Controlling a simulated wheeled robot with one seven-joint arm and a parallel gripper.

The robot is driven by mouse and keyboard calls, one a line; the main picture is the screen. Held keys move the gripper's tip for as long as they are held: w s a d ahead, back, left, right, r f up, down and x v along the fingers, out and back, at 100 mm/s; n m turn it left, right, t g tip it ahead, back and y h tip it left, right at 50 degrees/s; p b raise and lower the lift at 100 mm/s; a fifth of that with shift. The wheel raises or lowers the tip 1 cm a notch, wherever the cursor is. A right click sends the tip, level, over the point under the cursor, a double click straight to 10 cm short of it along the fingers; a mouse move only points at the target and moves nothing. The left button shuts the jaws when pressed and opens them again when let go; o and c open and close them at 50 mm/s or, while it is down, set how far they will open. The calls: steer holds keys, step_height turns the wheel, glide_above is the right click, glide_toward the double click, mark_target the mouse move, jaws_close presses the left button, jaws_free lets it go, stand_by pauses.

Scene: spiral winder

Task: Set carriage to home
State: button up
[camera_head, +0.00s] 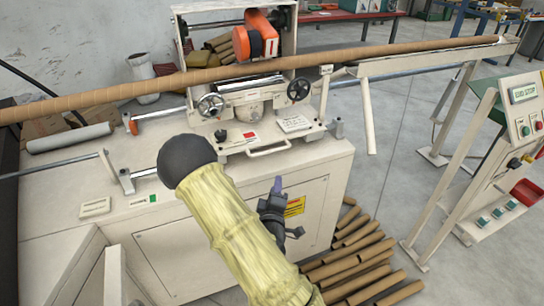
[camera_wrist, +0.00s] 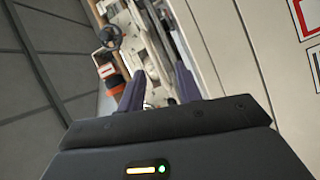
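My gripper (camera_head: 276,186) is in front of the bench's front panel, lower than the carriage and apart from the handle. In the wrist view, my gripper (camera_wrist: 159,80) has its two dark fingers spread with nothing held between them. Beyond them are beige machine parts and a dark handwheel (camera_wrist: 108,37), seen tilted. My forearm hides part of the bench front.
The brown tube (camera_head: 160,83) runs across the whole bench to a support trough (camera_head: 430,62) at right. Cut tubes (camera_head: 362,262) lie on the floor below. A control panel (camera_head: 524,110) with buttons stands at right.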

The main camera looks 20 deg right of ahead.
steer(key=n+t, duration=0.1)
steer(key=a+n+t, duration=0.1)
steer(key=n, duration=0.1)
steer(key=shift+s+a+t+y+b, duration=0.1)
steer(key=shift+a+t+y+b, duration=0.05)
steer(key=shift+t+y+b, duration=0.2)
steer(key=p+x, duration=0.1)
steer(key=x, duration=1.6)
steer(key=shift+p, duration=0.3)
steer(key=shift+c, duration=0.2)
steer(key=shift+w, duration=0.25)
jaws_close()
